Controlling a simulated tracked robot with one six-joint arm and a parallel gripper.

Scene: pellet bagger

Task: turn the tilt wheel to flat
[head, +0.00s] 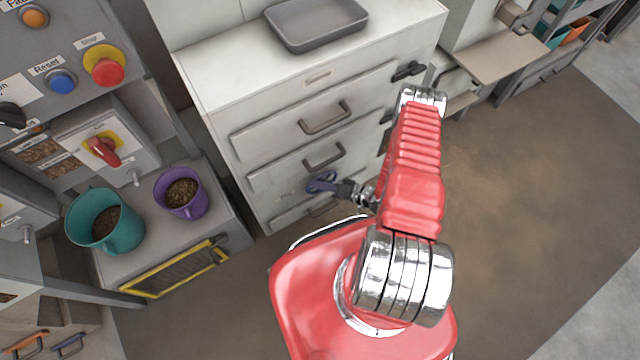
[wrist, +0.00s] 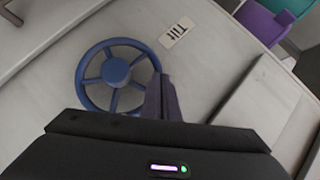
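The tilt wheel is a blue ring with spokes and a round hub (wrist: 115,71). It sits on the pale cabinet front beside a "Tilt" label (wrist: 177,31) in the wrist view. In the head view the wheel (head: 321,182) is low on the drawer cabinet. My gripper (wrist: 161,82) is at the wheel's right rim in the wrist view, its dark fingers close together with the rim running in between their tips. It also shows in the head view (head: 340,187), small and partly over the wheel. No angle mark is readable on the wheel.
Drawer handles (head: 325,118) stick out above the wheel. A grey tray (head: 316,22) lies on the cabinet top. A teal pot (head: 104,220) and a purple pot (head: 182,193) of pellets stand at left, below a button panel. Floor at right is clear.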

